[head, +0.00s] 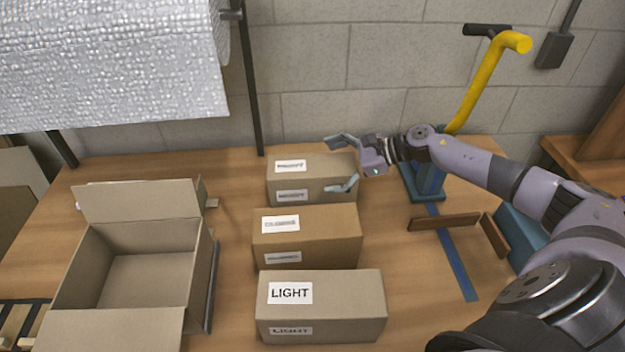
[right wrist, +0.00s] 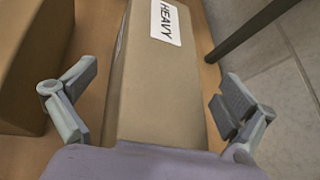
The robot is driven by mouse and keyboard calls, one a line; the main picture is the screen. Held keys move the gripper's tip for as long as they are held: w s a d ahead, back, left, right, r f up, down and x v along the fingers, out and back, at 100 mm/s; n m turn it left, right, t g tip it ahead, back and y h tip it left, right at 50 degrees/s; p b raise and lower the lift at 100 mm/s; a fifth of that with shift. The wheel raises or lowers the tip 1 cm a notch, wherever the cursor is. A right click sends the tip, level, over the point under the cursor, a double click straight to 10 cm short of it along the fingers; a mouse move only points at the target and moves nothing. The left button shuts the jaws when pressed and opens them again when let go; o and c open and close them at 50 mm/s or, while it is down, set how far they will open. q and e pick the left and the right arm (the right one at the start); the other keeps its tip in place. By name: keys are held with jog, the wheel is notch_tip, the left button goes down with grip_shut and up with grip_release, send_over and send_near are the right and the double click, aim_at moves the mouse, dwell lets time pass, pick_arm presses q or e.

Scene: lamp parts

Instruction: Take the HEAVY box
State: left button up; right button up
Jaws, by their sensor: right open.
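The HEAVY box (head: 310,181) is the farthest of three closed cardboard boxes in the head view. Its label is too small to read there, but HEAVY is legible on the box (right wrist: 160,85) in the right wrist view. My right gripper (head: 343,163) is open over the right part of this box. In the right wrist view its two fingers (right wrist: 155,100) stand on either side of the box, with a gap on both sides. My left gripper is not in view.
A middle box (head: 335,222) with a blurred label and a LIGHT box (head: 345,290) stand nearer in the same column. An open empty carton (head: 140,280) is at left. A blue stand with a yellow handle (head: 485,85) is at right. Bubble wrap (head: 110,60) hangs behind.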

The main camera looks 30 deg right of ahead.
jog(key=shift+x, duration=1.4)
jog(key=shift+r, duration=0.1)
jog(key=shift+c, duration=0.2)
jog(key=shift+s, duration=0.2)
jog(key=c, duration=1.9)
jog(key=shift+w+r, duration=0.15)
